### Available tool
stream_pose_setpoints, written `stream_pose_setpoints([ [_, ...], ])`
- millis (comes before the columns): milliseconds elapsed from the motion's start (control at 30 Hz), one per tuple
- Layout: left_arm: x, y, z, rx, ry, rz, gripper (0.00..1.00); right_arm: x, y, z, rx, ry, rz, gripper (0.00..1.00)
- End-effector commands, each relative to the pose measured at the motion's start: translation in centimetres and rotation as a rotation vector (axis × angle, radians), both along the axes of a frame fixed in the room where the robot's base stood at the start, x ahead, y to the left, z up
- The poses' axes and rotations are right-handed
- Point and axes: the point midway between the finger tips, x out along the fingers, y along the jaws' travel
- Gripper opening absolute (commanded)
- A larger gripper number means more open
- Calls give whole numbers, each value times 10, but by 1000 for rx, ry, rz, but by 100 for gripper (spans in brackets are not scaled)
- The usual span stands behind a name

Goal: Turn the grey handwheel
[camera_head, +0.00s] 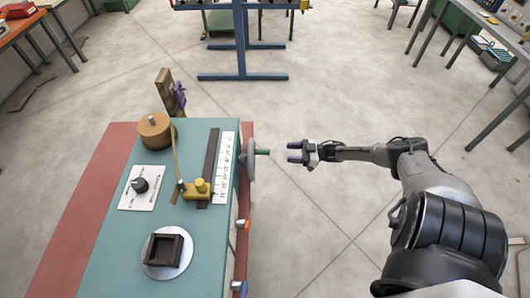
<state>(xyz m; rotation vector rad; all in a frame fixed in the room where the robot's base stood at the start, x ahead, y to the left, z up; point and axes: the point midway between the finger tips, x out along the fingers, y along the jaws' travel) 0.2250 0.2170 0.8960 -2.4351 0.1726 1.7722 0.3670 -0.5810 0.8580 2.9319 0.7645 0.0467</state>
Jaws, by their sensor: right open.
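The grey handwheel (249,157) stands upright on the right side of the green-topped winder bench (200,258), seen nearly edge-on. A small gap of floor shows between the fingertips and the handle. My left gripper is not in view.
On the bench are a brown drum (155,128), a yellow block (197,188) beside a white scale (223,170), a black knob (139,185) and a dark square frame (164,250) on a round plate. Open floor lies right of the bench. A blue stand (241,45) is behind.

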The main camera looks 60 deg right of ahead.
Motion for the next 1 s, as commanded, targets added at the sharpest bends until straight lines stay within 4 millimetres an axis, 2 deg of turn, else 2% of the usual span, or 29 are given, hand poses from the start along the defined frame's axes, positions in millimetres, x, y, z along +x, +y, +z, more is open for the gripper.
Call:
stream_pose_setpoints([
  [200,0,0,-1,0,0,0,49,38,21,0,0,-2,-1,52],
  [500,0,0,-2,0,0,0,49,77,43,0,-1,-2,-1,52],
  [700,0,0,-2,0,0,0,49,90,50,0,-1,0,-1,52],
  [1000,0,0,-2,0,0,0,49,94,52,0,-2,1,-1,52],
])
